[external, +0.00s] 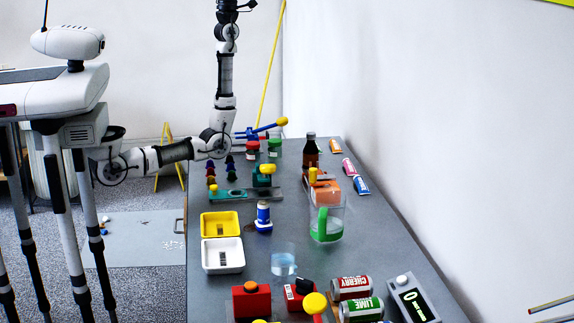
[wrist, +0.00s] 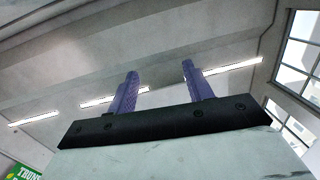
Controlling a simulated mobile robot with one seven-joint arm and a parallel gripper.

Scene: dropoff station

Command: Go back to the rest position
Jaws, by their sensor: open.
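My gripper shows in the wrist view (wrist: 158,88) with its two purple fingers apart and nothing between them. Behind the fingers are only the ceiling, light strips and windows, so it points upward. In the external view my arm rises above the far left part of the table, and the gripper end is at the top edge, mostly cut off. It is well above the table (external: 215,290) and touches nothing there.
The table holds a yellow tray (external: 207,217), a white tray (external: 210,268), a clear pitcher (external: 331,232), a dark bottle (external: 310,155), a red can (external: 352,284) and a green can (external: 361,308). A wall runs along its right side. The air around the raised arm is free.

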